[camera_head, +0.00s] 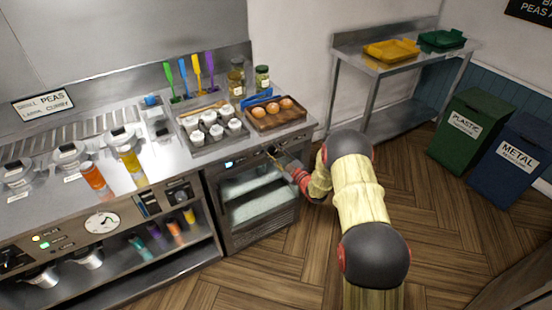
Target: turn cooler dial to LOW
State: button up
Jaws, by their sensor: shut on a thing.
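The cooler (262,212) is the steel undercounter unit with a glass door, in the middle of the head view. Its control strip under the counter edge carries a small lit blue display (229,163). My gripper (274,155) comes in from the right and its fingertips are at the right part of this strip. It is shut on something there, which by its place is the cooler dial. The dial itself is hidden behind the fingers, so I cannot read its pointer or the LOW mark.
A wooden tray (258,124) with eggs and a tray (190,143) of white-topped shakers stand on the counter just above my gripper. Green (457,140) and blue (499,181) bins stand at right. The wooden floor around my arm is clear.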

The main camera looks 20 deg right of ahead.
jog(key=n+b, duration=0.4)
jog(key=n, duration=0.1)
jog(key=shift+f+b, duration=0.1)
jog(key=shift+b, duration=0.2)
jog(key=shift+a+n+h+b, duration=0.1)
jog(key=shift+n+h+b, duration=0.3)
jog(key=shift+n+b, duration=0.95)
jog(key=shift+n, duration=0.25)
jog(key=o, duration=1.2)
jog(key=shift+c, duration=0.2)
jog(key=shift+s, duration=0.1)
jog(key=v, duration=0.7)
jog(key=shift+s+r, duration=0.25)
jog(key=shift+s, duration=0.1)
